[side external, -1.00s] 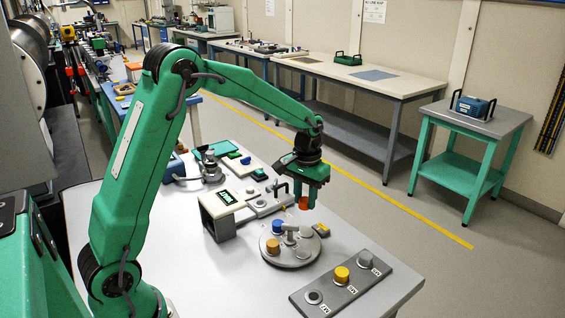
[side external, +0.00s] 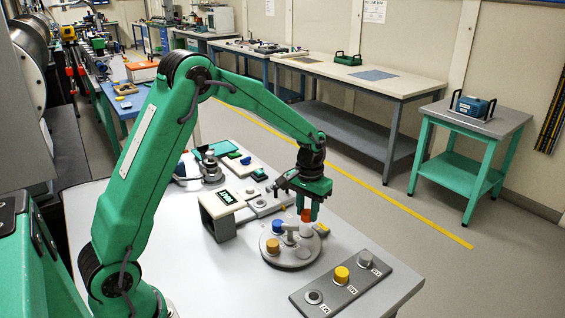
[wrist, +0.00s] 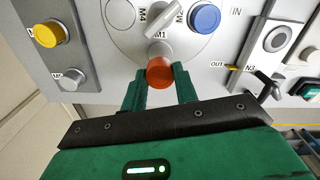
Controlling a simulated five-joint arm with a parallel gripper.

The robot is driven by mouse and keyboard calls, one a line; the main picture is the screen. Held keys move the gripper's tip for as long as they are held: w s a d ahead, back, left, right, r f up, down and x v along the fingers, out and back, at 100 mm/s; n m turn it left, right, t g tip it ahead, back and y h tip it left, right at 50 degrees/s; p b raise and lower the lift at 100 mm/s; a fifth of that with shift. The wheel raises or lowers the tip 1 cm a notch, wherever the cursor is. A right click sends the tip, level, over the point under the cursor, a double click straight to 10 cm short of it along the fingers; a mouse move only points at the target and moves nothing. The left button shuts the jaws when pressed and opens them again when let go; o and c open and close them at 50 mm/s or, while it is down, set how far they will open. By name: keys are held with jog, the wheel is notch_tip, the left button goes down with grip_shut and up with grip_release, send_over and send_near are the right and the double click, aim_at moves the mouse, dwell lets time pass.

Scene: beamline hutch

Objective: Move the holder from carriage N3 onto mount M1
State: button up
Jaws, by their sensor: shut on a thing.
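My gripper (side external: 306,213) is shut on the holder, a small piece with an orange-red round top (side external: 306,215). In the wrist view the holder (wrist: 160,72) sits between the two green fingers (wrist: 160,84), just beside the M1 label. The grey round plate (side external: 290,262) with the mounts is below it. The holder is over or at the plate's far right edge; whether it touches mount M1 is hidden. Carriage N3 (wrist: 276,40) shows at upper right in the wrist view, with a dark round spot and no holder on it.
A grey strip (side external: 318,299) with yellow and grey knobs lies in front. A black lever (wrist: 264,85) stands near N3.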

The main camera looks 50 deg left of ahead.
aim_at(307, 221)
jog(key=shift+f, duration=1.65)
jog(key=shift+f, duration=0.6)
dwell(0.3)
jog(key=o, duration=1)
jog(key=shift+o, duration=0.2)
jog(key=shift+r, duration=0.1)
jog(key=shift+r, duration=3.85)
jog(key=shift+r, duration=0.1)
